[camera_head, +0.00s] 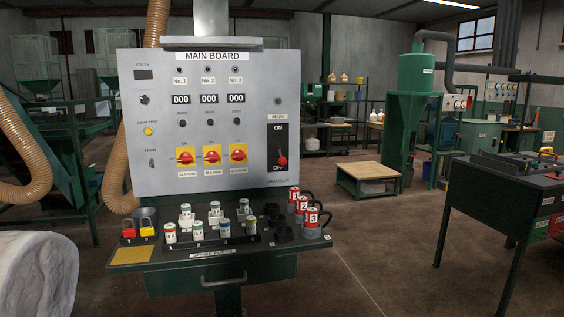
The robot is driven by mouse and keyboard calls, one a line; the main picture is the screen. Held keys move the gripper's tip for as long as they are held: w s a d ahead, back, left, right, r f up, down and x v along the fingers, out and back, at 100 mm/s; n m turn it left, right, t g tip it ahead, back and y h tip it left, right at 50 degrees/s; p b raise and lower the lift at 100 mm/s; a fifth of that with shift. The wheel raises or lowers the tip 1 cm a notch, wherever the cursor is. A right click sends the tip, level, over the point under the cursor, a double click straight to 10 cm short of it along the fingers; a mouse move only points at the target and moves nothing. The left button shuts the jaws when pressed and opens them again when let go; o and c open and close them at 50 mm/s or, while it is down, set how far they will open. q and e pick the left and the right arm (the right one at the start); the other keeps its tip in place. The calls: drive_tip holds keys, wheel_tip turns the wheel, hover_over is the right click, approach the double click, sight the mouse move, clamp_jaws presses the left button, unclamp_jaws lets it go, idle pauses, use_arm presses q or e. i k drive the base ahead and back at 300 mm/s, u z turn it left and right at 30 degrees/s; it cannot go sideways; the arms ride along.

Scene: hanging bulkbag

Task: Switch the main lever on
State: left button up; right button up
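The main lever (282,160) is a small red-knobbed lever on a black plate at the right side of the grey main board (215,120). The plate is marked ON at the top and OFF at the bottom. The red knob sits low, beside the OFF mark. Neither of my grippers shows in the head view, so nothing is seen touching the lever.
A white bulk bag (38,275) is at the lower left. A dark table (510,190) stands at the right. Floor between is clear.

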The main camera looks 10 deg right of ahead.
sight(282, 160)
drive_tip(key=z, duration=0.45)
drive_tip(key=i, duration=1.65)
drive_tip(key=u, duration=0.4)
